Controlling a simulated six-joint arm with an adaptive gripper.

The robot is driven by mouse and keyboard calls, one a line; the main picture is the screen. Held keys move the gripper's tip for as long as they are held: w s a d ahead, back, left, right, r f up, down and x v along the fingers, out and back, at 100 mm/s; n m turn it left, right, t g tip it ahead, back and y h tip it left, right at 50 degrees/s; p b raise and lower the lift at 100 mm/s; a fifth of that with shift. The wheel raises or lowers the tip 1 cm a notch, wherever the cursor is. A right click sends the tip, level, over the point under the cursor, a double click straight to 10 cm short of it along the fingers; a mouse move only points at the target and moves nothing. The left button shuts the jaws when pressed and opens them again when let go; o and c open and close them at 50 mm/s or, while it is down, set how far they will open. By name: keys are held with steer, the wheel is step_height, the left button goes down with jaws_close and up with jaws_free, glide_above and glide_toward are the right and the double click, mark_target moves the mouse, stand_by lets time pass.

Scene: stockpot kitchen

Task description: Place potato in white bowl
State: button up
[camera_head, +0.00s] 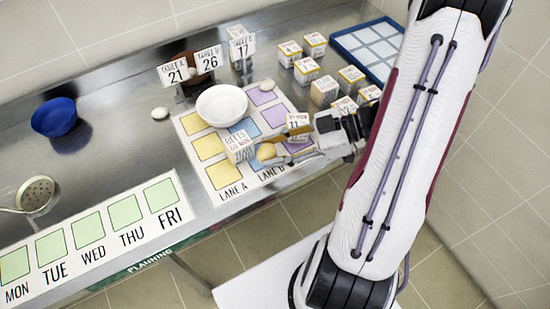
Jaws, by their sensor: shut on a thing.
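The potato (266,152) is a small yellowish lump at the tips of my gripper (276,149), low over the front part of the lane mat. My gripper reaches in from the right and is shut on the potato. Whether the potato touches the mat is hard to tell. The white bowl (221,104) stands upright on the back left of the mat, behind and to the left of my gripper. Its visible inside looks empty.
A labelled box (238,147) stands just left of the potato, in front of the bowl. Number signs (208,60) stand behind the bowl. Several boxes (324,90) crowd the right side. A blue bowl (54,117) and a pale round item (160,113) are at left.

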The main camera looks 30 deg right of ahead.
steer(key=shift+f, duration=0.25)
steer(key=shift+f, duration=1.95)
steer(key=shift+f, duration=0.15)
steer(key=o, duration=1.1)
steer(key=shift+d+r, duration=0.15)
steer(key=shift+r, duration=0.05)
steer(key=v, duration=1.1)
steer(key=shift+s+d, duration=0.25)
steer(key=shift+d, duration=0.05)
steer(key=shift+o, duration=0.6)
